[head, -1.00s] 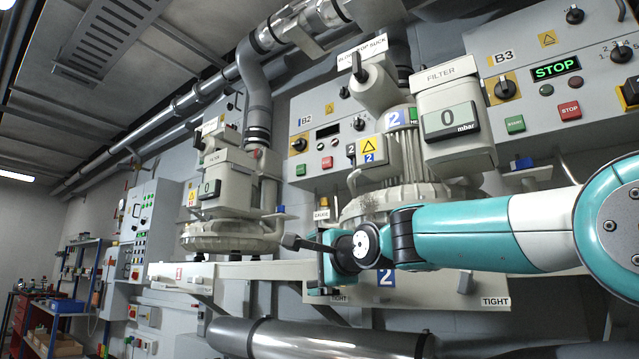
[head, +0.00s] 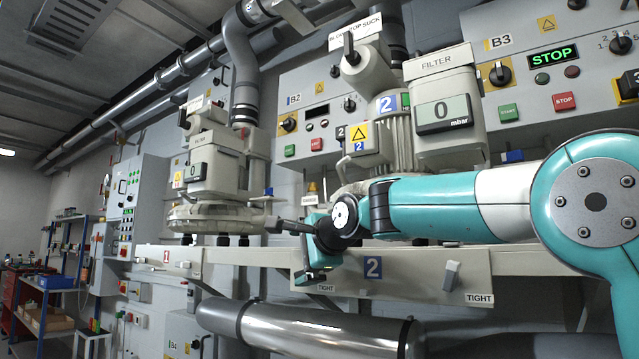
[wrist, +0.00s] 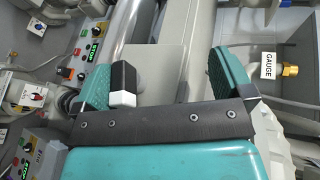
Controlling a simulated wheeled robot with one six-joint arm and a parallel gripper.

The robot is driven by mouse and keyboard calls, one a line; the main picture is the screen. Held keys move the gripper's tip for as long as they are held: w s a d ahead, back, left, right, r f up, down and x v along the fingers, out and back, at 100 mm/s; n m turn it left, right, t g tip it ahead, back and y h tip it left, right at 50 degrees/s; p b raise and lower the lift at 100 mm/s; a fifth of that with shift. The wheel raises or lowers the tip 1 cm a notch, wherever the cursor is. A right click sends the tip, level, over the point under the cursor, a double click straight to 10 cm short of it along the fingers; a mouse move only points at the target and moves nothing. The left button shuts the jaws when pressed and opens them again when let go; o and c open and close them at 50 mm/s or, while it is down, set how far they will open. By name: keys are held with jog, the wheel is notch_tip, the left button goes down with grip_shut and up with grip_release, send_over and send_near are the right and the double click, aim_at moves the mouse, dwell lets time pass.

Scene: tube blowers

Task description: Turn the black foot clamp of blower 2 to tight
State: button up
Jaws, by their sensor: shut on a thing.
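The blower 2 motor (head: 402,150) stands behind my arm, above a pale mounting rail with a blue 2 plate (head: 373,267). My gripper (head: 316,250) is at the left end of that plate, just above the left TIGHT label (head: 326,287). In the wrist view, a black handle with a white end (wrist: 122,84) lies between the two green fingers of my gripper (wrist: 165,85), against the left one. I take it as the black foot clamp; my gripper is shut on it. In the head view the gripper mostly hides it.
A grey clamp lever (head: 451,275) sits at the right of the plate by another TIGHT label (head: 480,299). A thick metal pipe (head: 300,330) runs below. A GAUGE label (wrist: 268,65) and brass fitting (wrist: 291,70) are close to the right finger.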

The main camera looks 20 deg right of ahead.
jog(key=shift+s+d+r, duration=0.25)
jog(key=shift+s+r, duration=0.35)
jog(key=shift+c, duration=1.3)
jog(key=shift+s+d+r+b, duration=0.15)
jog(key=shift+s+b, duration=0.3)
jog(key=shift+s, duration=0.15)
jog(key=shift+c, duration=0.7)
jog(key=shift+s+d+r, duration=0.1)
jog(key=shift+s+r, duration=0.05)
jog(key=shift+s, duration=0.2)
jog(key=c, duration=0.3)
jog(key=f+b+v, duration=0.1)
jog(key=b+v, duration=0.2)
jog(key=v, duration=1.3)
jog(key=shift+s+f, duration=0.35)
jog(key=shift+s, duration=0.15)
